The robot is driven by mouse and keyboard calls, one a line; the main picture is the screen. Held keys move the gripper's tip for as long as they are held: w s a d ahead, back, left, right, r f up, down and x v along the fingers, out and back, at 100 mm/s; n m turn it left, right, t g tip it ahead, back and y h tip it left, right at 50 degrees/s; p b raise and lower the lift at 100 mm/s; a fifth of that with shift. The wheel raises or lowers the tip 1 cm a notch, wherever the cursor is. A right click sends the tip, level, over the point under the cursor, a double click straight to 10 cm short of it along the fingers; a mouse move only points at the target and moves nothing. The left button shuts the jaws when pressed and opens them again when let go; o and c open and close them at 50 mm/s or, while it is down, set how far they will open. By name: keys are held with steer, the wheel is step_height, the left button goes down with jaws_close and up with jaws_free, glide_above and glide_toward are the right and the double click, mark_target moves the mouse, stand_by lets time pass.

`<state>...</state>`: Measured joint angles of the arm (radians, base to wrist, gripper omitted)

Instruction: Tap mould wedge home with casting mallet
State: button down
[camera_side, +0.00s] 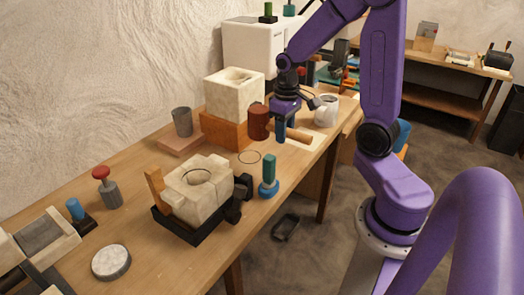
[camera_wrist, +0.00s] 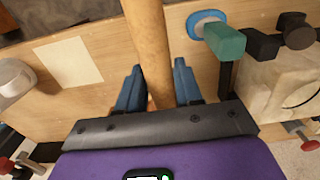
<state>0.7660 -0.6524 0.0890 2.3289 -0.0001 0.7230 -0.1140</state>
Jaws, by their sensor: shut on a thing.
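The casting mallet has a dark red cylindrical head (camera_side: 258,123) and a pale wooden handle (camera_side: 299,135). My gripper (camera_side: 284,136) is shut on the handle close to the head. In the wrist view the handle (camera_wrist: 150,45) runs up between my two blue fingers (camera_wrist: 157,90); the head is out of sight there. The pale plaster mould (camera_side: 200,182) sits in a black frame nearer the camera; part of it shows at the right of the wrist view (camera_wrist: 290,80). An orange-brown wooden wedge (camera_side: 155,187) stands tilted at the mould's left end, apart from the mallet.
A teal-handled tool with a blue base (camera_side: 269,178) stands right of the mould, beside black clamp knobs (camera_side: 240,190). A plaster block on an orange box (camera_side: 226,128) and a grey cup (camera_side: 182,122) stand behind. A white mug (camera_side: 326,110) is beyond my gripper.

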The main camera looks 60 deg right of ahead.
steer(key=s+a+r, duration=0.3)
steer(key=s+r, duration=0.4)
steer(key=s, duration=0.2)
steer(key=shift+r, duration=0.25)
steer(key=shift+w+a, duration=0.1)
steer(key=shift+w, duration=0.05)
steer(key=w+a+r+n, duration=0.3)
steer(key=w+a, duration=0.5)
steer(key=a, duration=0.4)
steer(key=w+a+r+n, duration=0.3)
steer(key=w+a+r, duration=0.2)
steer(key=w+a, duration=0.4)
steer(key=a, duration=0.4)
steer(key=shift+a, duration=0.25)
steer(key=shift+f, duration=0.15)
steer(key=shift+f, duration=3.45)
step_height(320, 180, up, 5)
steer(key=shift+r, duration=0.1)
